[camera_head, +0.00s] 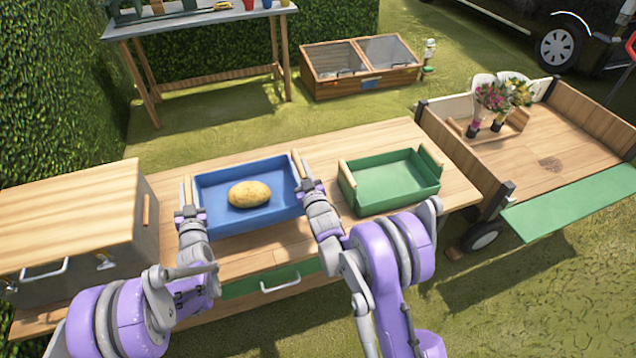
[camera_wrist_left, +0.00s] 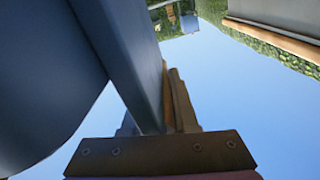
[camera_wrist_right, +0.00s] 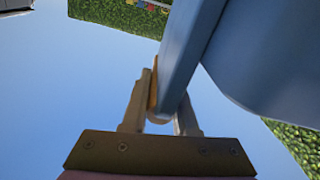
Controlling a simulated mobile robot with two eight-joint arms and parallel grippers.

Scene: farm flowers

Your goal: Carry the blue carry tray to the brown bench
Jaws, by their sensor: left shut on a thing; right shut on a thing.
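The blue carry tray (camera_head: 215,187) is over the left-middle of the wooden bench top (camera_head: 285,250), with a yellow potato-like item (camera_head: 249,194) in it. I cannot tell whether its base touches the bench. My left gripper (camera_head: 189,208) is shut on the tray's left handle. My right gripper (camera_head: 310,184) is shut on its right handle. The blue tray wall also shows in the left wrist view (camera_wrist_left: 125,50) and the right wrist view (camera_wrist_right: 190,45), where the fingers hide part of each handle.
A green tray (camera_head: 390,183) with wooden handles stands just right of the blue tray. A wooden-topped grey box (camera_head: 75,215) is at the left. A cart (camera_head: 575,165) with flowers (camera_head: 490,98) is at the right. A grey-topped table (camera_head: 205,20) and cold frame (camera_head: 360,80) stand behind on grass.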

